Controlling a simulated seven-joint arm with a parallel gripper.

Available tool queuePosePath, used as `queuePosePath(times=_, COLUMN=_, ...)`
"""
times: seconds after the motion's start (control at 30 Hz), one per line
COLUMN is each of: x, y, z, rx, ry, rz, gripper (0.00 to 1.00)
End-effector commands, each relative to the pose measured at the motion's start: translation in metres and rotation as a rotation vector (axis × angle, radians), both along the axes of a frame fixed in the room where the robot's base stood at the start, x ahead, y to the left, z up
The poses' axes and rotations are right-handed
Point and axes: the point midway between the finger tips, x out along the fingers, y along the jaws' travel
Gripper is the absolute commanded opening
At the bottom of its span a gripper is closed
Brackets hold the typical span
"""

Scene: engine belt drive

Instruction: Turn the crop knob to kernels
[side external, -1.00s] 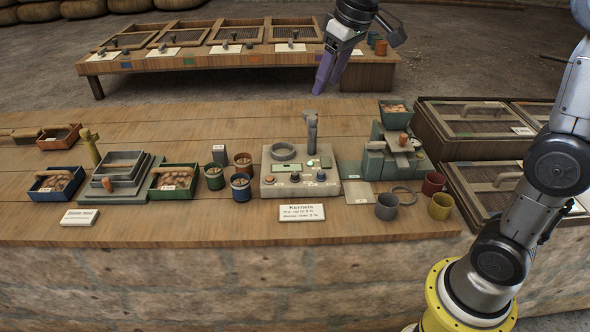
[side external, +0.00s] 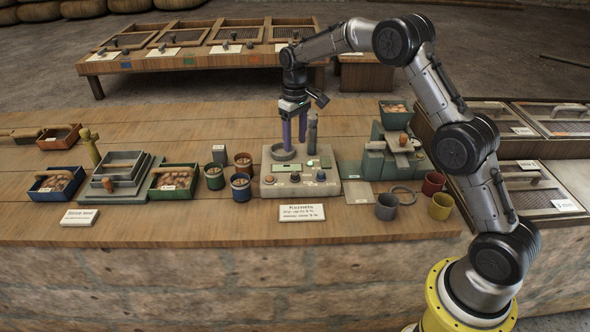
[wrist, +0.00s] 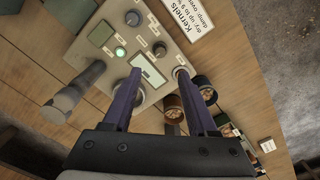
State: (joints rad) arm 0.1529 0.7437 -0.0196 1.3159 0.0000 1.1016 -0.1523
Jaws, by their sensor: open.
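A grey control unit (side external: 330,187) stands on the bench, with a dark knob (side external: 295,177), a blue knob (side external: 321,176) and an orange knob (side external: 270,180) along its front. Their labels are too small to read, so I cannot tell which is the crop knob. The dark knob also shows in the wrist view (wrist: 159,50), beyond the fingertips. My gripper (side external: 295,145) is open and empty, pointing down over the back of the unit, near its round dish. In the wrist view my gripper (wrist: 157,78) has its two purple fingers apart, covering part of the panel.
A "Kernels" card (side external: 302,212) lies in front of the unit. An upright grey post (side external: 312,130) stands close right of my fingers. Cups (side external: 241,186) stand to the left, and a green hopper machine (side external: 390,150) to the right. The front bench strip is mostly clear.

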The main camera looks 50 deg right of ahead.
Motion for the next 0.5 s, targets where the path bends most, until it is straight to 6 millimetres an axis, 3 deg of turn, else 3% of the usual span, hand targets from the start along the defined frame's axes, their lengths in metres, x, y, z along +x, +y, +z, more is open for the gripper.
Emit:
queuePosePath(times=0.3, x=-0.001, y=0.001, z=-0.065, rx=0.001, ry=0.005, rz=0.001, gripper=0.58)
queuePosePath(times=0.5, x=-0.001, y=0.001, z=-0.095, rx=0.001, ry=0.003, rz=0.001, gripper=0.58)
